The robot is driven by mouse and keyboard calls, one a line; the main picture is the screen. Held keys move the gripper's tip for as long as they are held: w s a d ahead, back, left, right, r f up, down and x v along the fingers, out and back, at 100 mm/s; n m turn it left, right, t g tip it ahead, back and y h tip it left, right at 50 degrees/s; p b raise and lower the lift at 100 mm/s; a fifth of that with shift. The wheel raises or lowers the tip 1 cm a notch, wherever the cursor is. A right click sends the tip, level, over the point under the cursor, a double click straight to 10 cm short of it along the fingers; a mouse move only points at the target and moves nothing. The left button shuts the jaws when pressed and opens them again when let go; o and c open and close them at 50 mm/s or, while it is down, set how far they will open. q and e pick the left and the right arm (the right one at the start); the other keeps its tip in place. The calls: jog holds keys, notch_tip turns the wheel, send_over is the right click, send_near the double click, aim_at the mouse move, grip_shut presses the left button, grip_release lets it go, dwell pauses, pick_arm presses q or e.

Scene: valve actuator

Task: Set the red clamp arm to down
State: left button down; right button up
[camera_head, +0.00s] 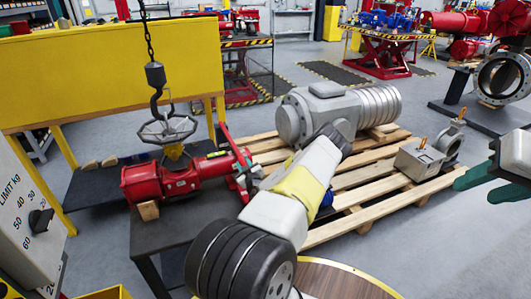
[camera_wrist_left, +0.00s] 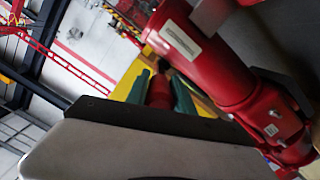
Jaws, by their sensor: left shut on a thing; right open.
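The red valve actuator (camera_head: 160,180) lies on a dark table, with a handwheel (camera_head: 167,128) on top. The red clamp arm (camera_head: 233,150) is a slim red bar at the actuator's right end, slanting in the picture. My left gripper (camera_head: 246,176) is at this bar, partly hidden by its own wrist. In the left wrist view, its green fingers are shut on a red piece (camera_wrist_left: 160,92), which I take to be the clamp arm. The red actuator body (camera_wrist_left: 205,60) is close beside the fingers. My right gripper (camera_head: 490,182) is open and empty at the right edge.
A chain hook (camera_head: 156,80) hangs right above the handwheel. A wooden pallet (camera_head: 350,190) with a grey motor (camera_head: 325,110) and a small grey part (camera_head: 420,158) lies right of the table. A yellow panel (camera_head: 110,75) stands behind, and a dial box (camera_head: 30,215) is at left.

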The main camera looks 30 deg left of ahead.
pick_arm(q)
jog(key=shift+d+f, duration=0.15)
jog(key=shift+f, duration=0.25)
jog(key=c, duration=1.1)
grip_release()
jog(key=v, duration=0.7)
jog(key=shift+s+d, duration=0.2)
jog(key=shift+s, duration=0.05)
jog(key=shift+r, duration=0.1)
